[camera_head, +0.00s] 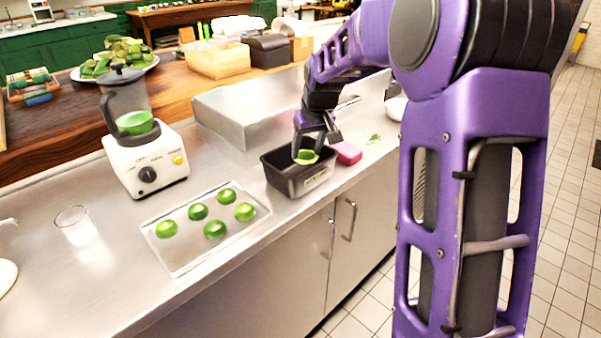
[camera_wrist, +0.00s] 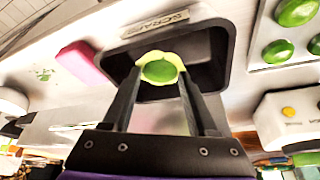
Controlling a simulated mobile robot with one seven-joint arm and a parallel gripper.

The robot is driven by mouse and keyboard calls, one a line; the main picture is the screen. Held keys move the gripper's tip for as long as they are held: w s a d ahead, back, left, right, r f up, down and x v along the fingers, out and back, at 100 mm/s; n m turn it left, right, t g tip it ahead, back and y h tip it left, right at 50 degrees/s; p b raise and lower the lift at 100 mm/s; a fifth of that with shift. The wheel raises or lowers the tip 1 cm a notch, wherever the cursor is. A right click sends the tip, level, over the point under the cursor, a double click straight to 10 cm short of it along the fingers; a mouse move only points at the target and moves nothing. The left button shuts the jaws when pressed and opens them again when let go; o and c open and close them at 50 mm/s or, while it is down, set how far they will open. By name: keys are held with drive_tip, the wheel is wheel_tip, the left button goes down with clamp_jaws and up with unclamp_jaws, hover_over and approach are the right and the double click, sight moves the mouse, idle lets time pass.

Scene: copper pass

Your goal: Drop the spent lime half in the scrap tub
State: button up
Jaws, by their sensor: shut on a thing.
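The spent lime half (camera_head: 306,157) is held between the fingertips of my gripper (camera_head: 316,140), which is shut on it. In the wrist view the lime half (camera_wrist: 159,70) shows a green middle with a pale yellow-green rim, between the two dark fingers of my gripper (camera_wrist: 158,85). The scrap tub (camera_head: 291,182) is a dark rectangular open tub with a label on its front. It also shows in the wrist view (camera_wrist: 215,50), labelled SCRAPS. The lime half is over the tub's opening; its exact height above the floor of the tub is unclear.
A pink sponge (camera_head: 346,153) lies right beside the tub. A tray (camera_head: 180,262) with several green lime pieces lies to the left. A blender (camera_head: 140,145) and a glass (camera_head: 75,225) stand farther left. A raised steel box (camera_head: 240,112) is behind the tub.

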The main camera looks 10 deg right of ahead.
drive_tip(key=o, duration=0.9)
drive_tip(key=p+v, duration=0.2)
drive_tip(key=v, duration=1.5)
drive_tip(key=shift+s+r, duration=0.1)
drive_tip(key=shift+r, duration=0.1)
